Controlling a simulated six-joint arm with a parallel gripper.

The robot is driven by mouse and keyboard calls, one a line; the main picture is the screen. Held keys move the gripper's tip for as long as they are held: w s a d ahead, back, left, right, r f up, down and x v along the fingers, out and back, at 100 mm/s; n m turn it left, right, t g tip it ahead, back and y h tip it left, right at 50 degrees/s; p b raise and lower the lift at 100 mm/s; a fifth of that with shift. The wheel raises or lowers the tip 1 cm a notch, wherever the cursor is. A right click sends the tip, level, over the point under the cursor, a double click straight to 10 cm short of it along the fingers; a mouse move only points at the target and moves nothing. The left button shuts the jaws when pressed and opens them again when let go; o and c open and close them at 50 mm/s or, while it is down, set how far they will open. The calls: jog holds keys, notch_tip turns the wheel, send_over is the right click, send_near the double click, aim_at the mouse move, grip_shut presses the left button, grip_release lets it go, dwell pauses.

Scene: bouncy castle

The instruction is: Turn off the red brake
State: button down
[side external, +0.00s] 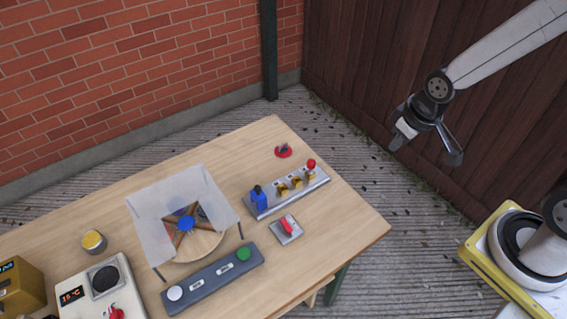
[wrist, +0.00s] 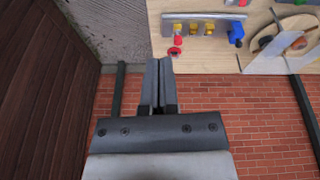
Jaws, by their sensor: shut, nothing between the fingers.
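A red switch (side external: 287,226) sits on a small grey plate near the right front of the wooden table. A low red disc (side external: 283,152) with a dark knob lies near the table's back corner; it also shows in the wrist view (wrist: 175,52), just beyond the fingertips in the picture. I cannot tell for certain which of these is the red brake. The red switch is only partly in the wrist view (wrist: 236,3), at the top edge. My gripper (wrist: 159,62) is shut and empty. In the side view my gripper (side external: 399,140) hangs in the air right of the table, apart from everything.
A grey valve block (side external: 290,195) with blue, yellow and red handles stands between the disc and switch. A translucent-walled spinner (side external: 160,208), a grey button bar (side external: 212,278) and a white temperature box (side external: 75,285) stand farther left. A brick wall (side external: 100,70) and dark fence stand behind.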

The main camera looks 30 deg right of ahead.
jog(key=w+a+f+n+t+y, duration=0.2)
jog(key=w+f+n+t, duration=0.1)
jog(key=w+f+n, duration=0.45)
jog(key=s+a+f+n+g+y, duration=0.1)
jog(key=a+f+n+g+y, duration=0.1)
jog(key=a+f+n+y, duration=0.5)
jog(key=shift+s+a+n+y, duration=0.15)
jog(key=shift+a+n+y, duration=0.15)
jog(key=shift+a+n, duration=1.75)
jog(key=shift+d+f+n, duration=0.2)
jog(key=shift+d+n, duration=0.05)
jog(key=shift+n, duration=0.05)
send_over(287, 226)
jog(key=f, duration=0.7)
jog(key=shift+s+d+f, duration=0.15)
jog(key=shift+d+f, duration=0.05)
jog(key=shift+d, duration=0.15)
jog(key=shift+w+f, duration=0.35)
jog(key=shift+f, duration=0.25)
jog(key=shift+w+f, duration=0.3)
jog(key=shift+f, duration=0.3)
